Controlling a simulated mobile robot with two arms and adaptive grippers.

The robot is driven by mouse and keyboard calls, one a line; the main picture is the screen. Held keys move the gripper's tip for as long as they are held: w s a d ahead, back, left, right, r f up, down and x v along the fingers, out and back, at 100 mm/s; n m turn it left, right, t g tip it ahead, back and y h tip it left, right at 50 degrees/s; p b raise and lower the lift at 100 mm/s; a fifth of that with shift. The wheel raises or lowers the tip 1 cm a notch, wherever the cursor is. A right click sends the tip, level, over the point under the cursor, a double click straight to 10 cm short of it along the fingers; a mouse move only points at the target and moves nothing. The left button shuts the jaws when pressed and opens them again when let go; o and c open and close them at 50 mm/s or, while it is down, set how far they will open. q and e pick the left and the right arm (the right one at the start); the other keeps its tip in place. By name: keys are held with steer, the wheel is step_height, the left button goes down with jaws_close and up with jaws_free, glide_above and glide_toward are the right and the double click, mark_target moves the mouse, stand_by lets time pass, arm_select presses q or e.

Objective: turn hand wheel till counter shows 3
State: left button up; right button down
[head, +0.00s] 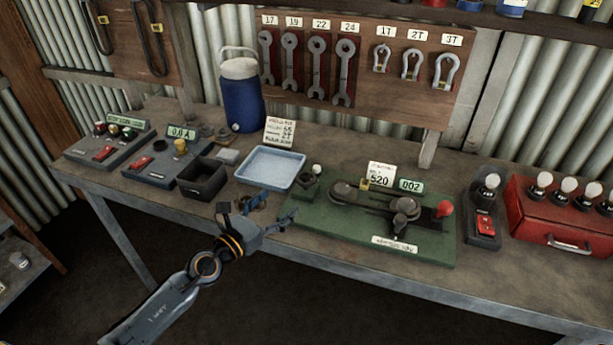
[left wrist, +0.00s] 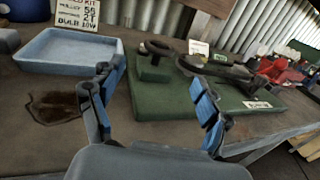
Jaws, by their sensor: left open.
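A green board (head: 318,221) on the bench carries dark pulleys and a lever with a red knob (head: 445,208). At its left end is a small dark wheel (head: 307,183) with a pale knob, which looks like the hand wheel; the wheel (left wrist: 157,48) also shows beyond my fingers in the left wrist view. The counter (head: 411,185) at the board's back seems to read 002. My left gripper (head: 256,214) is open and empty, in front of and left of the wheel, apart from it. In the left wrist view its fingers (left wrist: 152,82) are spread wide. My right gripper is not in view.
A blue tray (head: 270,168) and a black bin (head: 202,179) stand left of the board. A lamp with a red switch (head: 485,225) and a red box (head: 560,222) stand to its right. A blue jug (head: 241,95) is behind. A dark stain (left wrist: 55,106) lies near the tray.

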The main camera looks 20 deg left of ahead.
mark_target(307, 176)
arm_select(q)
steer(key=x, duration=1.2)
steer(key=shift+w+b, duration=0.1)
steer(key=shift+b, duration=0.25)
